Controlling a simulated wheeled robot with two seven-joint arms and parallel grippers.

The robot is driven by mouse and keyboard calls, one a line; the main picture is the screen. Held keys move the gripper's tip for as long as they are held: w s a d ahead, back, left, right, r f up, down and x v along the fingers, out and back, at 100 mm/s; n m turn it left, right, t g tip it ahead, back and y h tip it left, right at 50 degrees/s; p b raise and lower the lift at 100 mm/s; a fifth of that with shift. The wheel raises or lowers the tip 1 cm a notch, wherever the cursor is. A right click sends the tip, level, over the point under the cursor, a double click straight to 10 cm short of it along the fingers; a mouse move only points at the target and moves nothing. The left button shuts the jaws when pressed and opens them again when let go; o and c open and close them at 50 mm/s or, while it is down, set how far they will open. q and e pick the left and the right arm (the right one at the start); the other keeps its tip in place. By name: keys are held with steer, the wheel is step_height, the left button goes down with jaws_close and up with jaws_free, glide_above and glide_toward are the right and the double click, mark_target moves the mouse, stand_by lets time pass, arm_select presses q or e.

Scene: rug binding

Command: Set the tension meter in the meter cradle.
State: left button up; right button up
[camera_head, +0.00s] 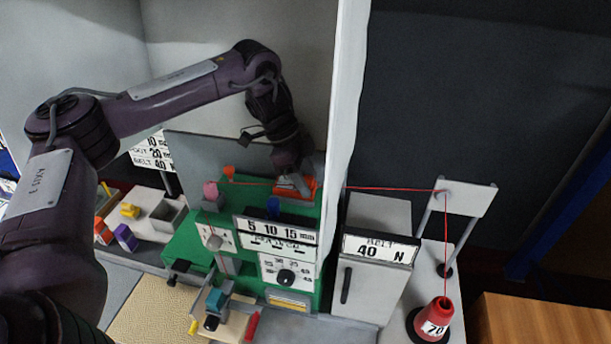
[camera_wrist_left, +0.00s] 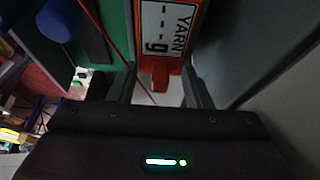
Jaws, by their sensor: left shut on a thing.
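The tension meter is an orange block (camera_head: 296,187) at the back right of the green machine in the head view. In the left wrist view the meter (camera_wrist_left: 160,45) shows a white display reading "YARN --- g". My left gripper (camera_head: 291,176) is shut on the meter from above; in the left wrist view its two fingers (camera_wrist_left: 160,88) lie on either side of the meter's near end. A red yarn runs close beside the meter. I cannot make out the meter cradle, and the arm hides part of this area. My right gripper is not in view.
The green machine (camera_head: 185,246) carries a blue cup (camera_head: 273,207) and dial panels. A white upright panel (camera_head: 347,90) stands close to the right of my gripper. Beyond it are a "BELT 40 N" cabinet (camera_head: 362,290) and a red cone weight (camera_head: 436,318) on the yarn.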

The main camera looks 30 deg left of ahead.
arm_select(q)
steer(key=shift+f, duration=0.15)
steer(key=o, duration=1)
steer(key=shift+f, duration=0.15)
steer(key=shift+o, duration=0.2)
steer(key=v, duration=0.7)
steer(key=shift+d, duration=0.1)
steer(key=shift+r, duration=0.4)
